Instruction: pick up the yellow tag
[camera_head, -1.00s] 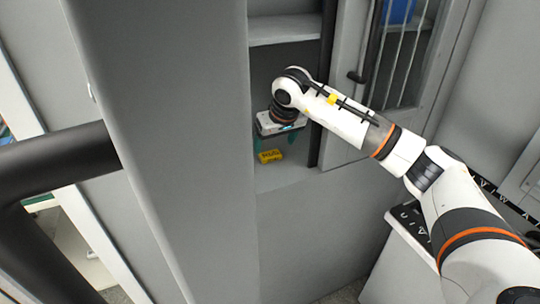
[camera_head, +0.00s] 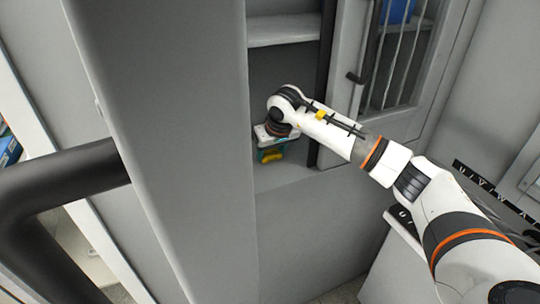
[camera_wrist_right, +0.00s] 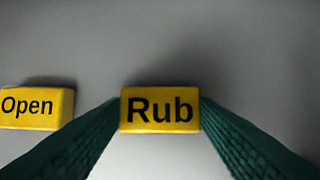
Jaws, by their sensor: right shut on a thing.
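A yellow tag with the word "Rub" (camera_wrist_right: 160,110) sits between the two teal fingers of my right gripper (camera_wrist_right: 160,118) in the wrist view. The fingers touch its left and right sides. A second yellow tag, reading "Open" (camera_wrist_right: 37,108), lies to the left of it, apart from the fingers. In the head view my right gripper (camera_head: 271,152) points down inside a grey cabinet, with yellow (camera_head: 271,157) showing between its fingers. Which tag that yellow is cannot be read there. My left gripper is not in view.
The cabinet has a shelf (camera_head: 284,30) above my right wrist and a dark upright edge (camera_head: 325,70) close to its right. A barred door (camera_head: 395,60) stands open at the right. A tall grey panel (camera_head: 170,130) borders the cabinet on the left.

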